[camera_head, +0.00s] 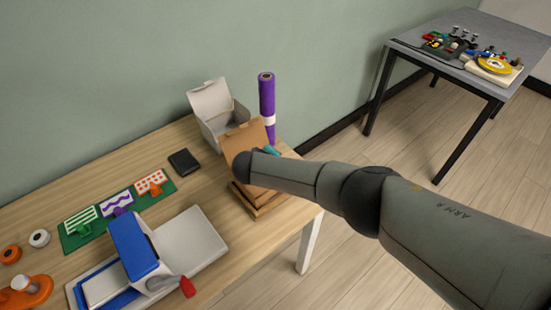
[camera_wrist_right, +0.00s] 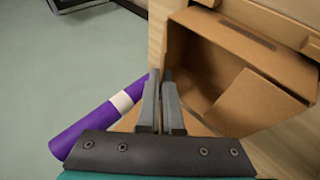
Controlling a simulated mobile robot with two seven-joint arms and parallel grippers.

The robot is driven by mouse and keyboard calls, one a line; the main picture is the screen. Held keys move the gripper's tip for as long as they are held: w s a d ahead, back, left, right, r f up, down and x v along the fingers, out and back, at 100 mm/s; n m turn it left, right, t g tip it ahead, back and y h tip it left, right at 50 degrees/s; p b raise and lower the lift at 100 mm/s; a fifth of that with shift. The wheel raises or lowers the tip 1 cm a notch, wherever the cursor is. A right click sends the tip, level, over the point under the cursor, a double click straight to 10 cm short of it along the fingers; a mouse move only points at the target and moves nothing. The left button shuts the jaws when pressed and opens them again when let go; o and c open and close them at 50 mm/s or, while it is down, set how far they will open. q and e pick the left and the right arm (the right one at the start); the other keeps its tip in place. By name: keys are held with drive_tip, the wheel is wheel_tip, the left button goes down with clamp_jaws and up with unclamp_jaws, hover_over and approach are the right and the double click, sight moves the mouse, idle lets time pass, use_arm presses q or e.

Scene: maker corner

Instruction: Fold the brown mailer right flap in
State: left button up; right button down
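The brown mailer (camera_head: 241,139) stands open near the right end of the wooden table, with its lid raised. In the right wrist view the open brown mailer (camera_wrist_right: 285,62) shows its hollow inside, and a brown flap (camera_wrist_right: 250,103) stands at an angle at its near side. My right gripper (camera_wrist_right: 161,74) is at the mailer's edge, its two fingers close together with no object clearly between them. I cannot tell whether they touch the cardboard. In the head view my right arm hides the gripper and part of the mailer. My left gripper is not in view.
A purple roll (camera_head: 266,95) with a white band stands behind the mailer, beside an open white box (camera_head: 212,105). A black wallet-like object (camera_head: 184,162), a green card stand (camera_head: 80,238) and a blue-and-white press (camera_head: 133,245) are to the left. A grey table (camera_head: 410,52) stands apart.

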drive_tip(key=shift+s+a+f+n+t+h+b, duration=0.2)
drive_tip(key=shift+f+t+h+b, duration=0.3)
drive_tip(key=shift+b, duration=0.6)
drive_tip(key=shift+s+a+f+n+t+h+b, duration=0.1)
drive_tip(key=shift+a+f+n+t+h+b, duration=0.15)
drive_tip(key=shift+t+h+b, duration=0.6)
drive_tip(key=shift+f+h+b, duration=0.1)
drive_tip(key=shift+h+b, duration=0.15)
drive_tip(key=shift+b, duration=1)
drive_tip(key=shift+t, duration=0.25)
drive_tip(key=c, duration=1.1)
unclamp_jaws()
